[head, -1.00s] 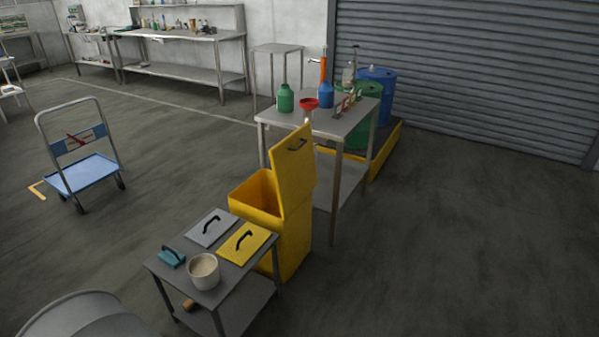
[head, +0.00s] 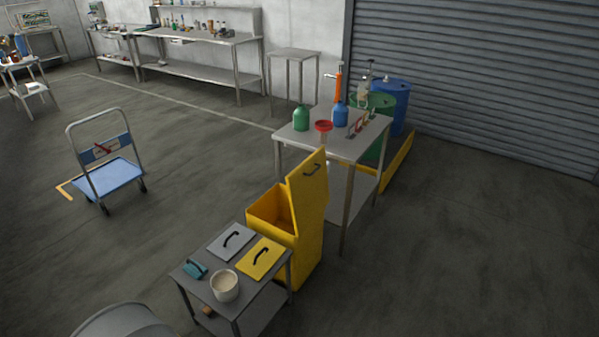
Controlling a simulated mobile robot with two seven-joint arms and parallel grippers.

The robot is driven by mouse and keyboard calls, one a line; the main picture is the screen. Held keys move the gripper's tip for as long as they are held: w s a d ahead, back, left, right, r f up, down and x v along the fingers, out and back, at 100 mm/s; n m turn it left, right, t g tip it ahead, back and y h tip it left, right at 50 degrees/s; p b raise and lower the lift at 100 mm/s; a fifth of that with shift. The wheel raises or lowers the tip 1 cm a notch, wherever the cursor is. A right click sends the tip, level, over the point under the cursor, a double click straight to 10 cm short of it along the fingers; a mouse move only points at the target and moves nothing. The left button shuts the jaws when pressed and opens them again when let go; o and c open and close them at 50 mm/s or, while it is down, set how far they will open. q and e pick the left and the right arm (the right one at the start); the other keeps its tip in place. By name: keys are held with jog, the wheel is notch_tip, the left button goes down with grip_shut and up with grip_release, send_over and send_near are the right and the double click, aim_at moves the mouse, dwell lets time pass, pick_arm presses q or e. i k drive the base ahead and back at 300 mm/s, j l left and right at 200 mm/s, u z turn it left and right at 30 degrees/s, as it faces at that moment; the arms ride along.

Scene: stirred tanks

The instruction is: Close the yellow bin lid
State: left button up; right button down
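The yellow bin (head: 311,254) stands on the floor between a small grey table and a taller steel table. Its yellow lid (head: 308,190) is open and stands upright on the bin's right side, with a dark handle near its top. The bin's opening (head: 270,211) faces up and its inside shows in part. Neither of my grippers shows in the head view.
The small table (head: 204,287) carries a grey plate (head: 230,243), a yellow plate (head: 260,259), a teal-handled tool (head: 194,269) and a cream bucket (head: 225,286). The steel table (head: 350,150) holds bottles and a red funnel (head: 323,126). Floor at right is clear; a trolley (head: 110,175) stands left.

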aim_at(308, 187)
jog(key=i+l+u, duration=0.1)
jog(key=u, duration=0.25)
jog(key=i+l+u, duration=0.1)
jog(key=l+u, duration=0.4)
jog(key=u, duration=0.25)
jog(key=l+u, duration=0.45)
jog(key=l, duration=0.65)
jog(key=l+u, duration=0.1)
jog(key=l, duration=1)
jog(key=i+l, duration=0.45)
jog(key=l, duration=0.2)
